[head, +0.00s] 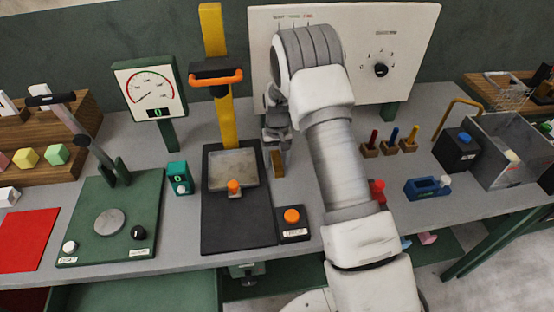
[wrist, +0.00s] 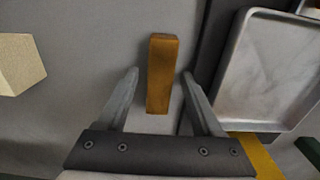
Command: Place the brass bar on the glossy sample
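The brass bar (wrist: 161,70) is a narrow golden-brown block in the wrist view. In the head view it shows (head: 278,163) just right of the black press, below my gripper (head: 277,138). In the wrist view, my gripper (wrist: 160,73) is open, with one finger on each side of the bar and a gap on both sides. A cream block (wrist: 18,62) lies at the left of the wrist view; my arm seems to hide it in the head view. I cannot tell which piece is the glossy sample.
The black press (head: 215,222) has a metal tray (head: 219,183) and a yellow post (head: 213,30). An orange-button box (head: 291,222) stands in front of the bar. Foam blocks (head: 57,154) sit on a wooden rack at left. Colored-handled tools (head: 392,138) stand at right.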

